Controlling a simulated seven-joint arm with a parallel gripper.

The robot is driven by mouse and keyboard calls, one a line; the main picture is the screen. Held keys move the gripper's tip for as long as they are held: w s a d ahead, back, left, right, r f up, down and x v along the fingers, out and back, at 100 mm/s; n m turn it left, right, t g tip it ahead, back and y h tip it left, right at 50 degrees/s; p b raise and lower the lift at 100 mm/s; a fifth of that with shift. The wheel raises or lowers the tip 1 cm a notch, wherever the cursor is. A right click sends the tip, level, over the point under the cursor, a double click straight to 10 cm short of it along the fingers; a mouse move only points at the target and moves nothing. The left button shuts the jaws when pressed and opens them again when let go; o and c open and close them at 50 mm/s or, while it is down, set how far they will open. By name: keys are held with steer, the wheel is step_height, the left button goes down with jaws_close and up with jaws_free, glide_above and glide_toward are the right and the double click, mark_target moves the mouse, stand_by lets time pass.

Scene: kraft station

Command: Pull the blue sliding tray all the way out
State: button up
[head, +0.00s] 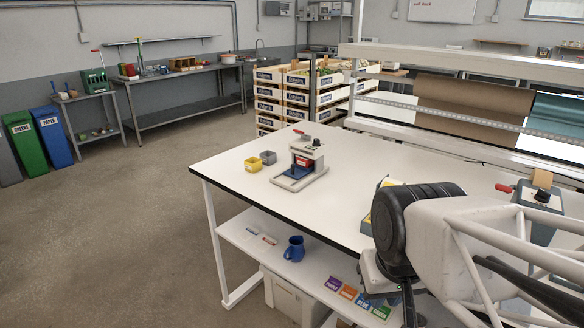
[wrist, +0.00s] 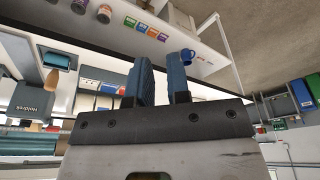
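A small grey press-like device (head: 312,153) with a red lever knob stands on the white table in the head view. The blue tray (head: 298,171) shows low in its front, over a pale base plate. I cannot tell exactly how far the tray is out. In the wrist view my gripper (wrist: 160,65) has two blue-grey fingers with a gap between them and nothing held. My arm is at the right front of the head view, well apart from the device; the fingers are not clear there. The device is not identifiable in the wrist view.
A blue mug (head: 294,249) and coloured label cards (head: 348,292) are on the lower shelf (head: 250,241). A tape dispenser (head: 540,197) is at the right. The table's middle is clear.

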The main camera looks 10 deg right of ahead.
steer(key=o, duration=0.4)
steer(key=shift+w+r, duration=0.25)
steer(key=shift+w, duration=0.25)
steer(key=w+a+r+n, duration=0.1)
steer(key=w+r, duration=0.1)
steer(key=w, duration=0.6)
steer(key=w+r+n, duration=0.1)
steer(key=w+r, duration=0.2)
steer(key=w, duration=0.6)
steer(key=n+t+y, duration=0.1)
steer(key=n+y, duration=0.1)
steer(key=n, duration=0.2)
glide_above(293, 165)
steer(key=s+d, duration=0.1)
steer(key=s, duration=0.1)
step_height(293, 165, down, 10)
steer(key=f, duration=0.1)
steer(key=shift+s+d+r, duration=0.15)
steer(key=shift+d+r, duration=0.05)
steer(key=shift+r, duration=0.05)
steer(key=shift+f, duration=0.15)
steer(key=shift+x, duration=3.75)
steer(key=shift+a, duration=0.15)
